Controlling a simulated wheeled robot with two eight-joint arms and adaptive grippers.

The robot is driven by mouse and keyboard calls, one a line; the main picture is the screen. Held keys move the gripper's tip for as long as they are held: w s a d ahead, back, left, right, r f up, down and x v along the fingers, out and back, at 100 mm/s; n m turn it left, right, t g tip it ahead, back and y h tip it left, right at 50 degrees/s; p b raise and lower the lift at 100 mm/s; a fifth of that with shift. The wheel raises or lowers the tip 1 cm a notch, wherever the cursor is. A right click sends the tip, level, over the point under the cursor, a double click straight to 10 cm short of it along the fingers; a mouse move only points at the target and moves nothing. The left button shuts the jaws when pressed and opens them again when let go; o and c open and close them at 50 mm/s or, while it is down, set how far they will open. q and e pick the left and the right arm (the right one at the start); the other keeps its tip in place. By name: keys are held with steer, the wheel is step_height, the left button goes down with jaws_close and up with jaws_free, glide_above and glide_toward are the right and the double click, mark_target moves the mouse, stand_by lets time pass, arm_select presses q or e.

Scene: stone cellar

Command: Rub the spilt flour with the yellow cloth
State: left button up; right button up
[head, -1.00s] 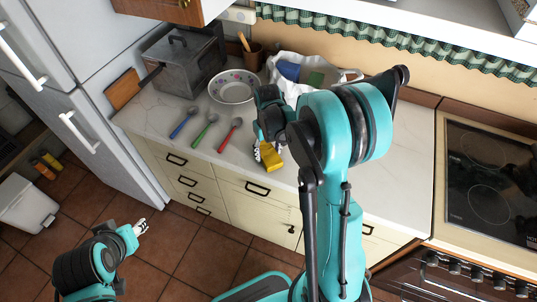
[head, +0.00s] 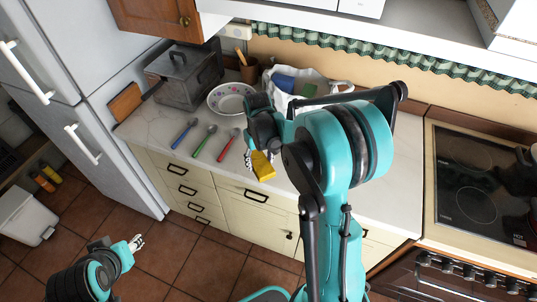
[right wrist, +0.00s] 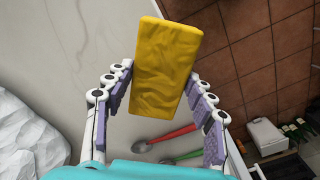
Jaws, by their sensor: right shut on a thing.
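The yellow cloth (head: 262,166) is a folded block in my right gripper (head: 255,158), near the front edge of the pale worktop (head: 383,205). In the right wrist view my right gripper (right wrist: 160,80) has its two fingers on either side of the cloth (right wrist: 165,55) and is shut on it. I cannot tell whether the cloth touches the worktop. No spilt flour is clearly visible; my right arm hides part of the worktop. My left gripper (head: 136,243) is low over the tiled floor, away from the worktop, too small to tell open or shut.
A blue spoon (head: 184,133), a green spoon (head: 204,142) and a red spoon (head: 229,145) lie left of the cloth. Behind stand a patterned bowl (head: 231,99), a grey metal box (head: 183,77) and a crumpled white bag (head: 278,101). The hob (head: 480,180) is at right.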

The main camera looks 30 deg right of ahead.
steer(key=shift+r+p, duration=0.95)
steer(key=shift+r, duration=0.7)
steer(key=shift+f, duration=0.1)
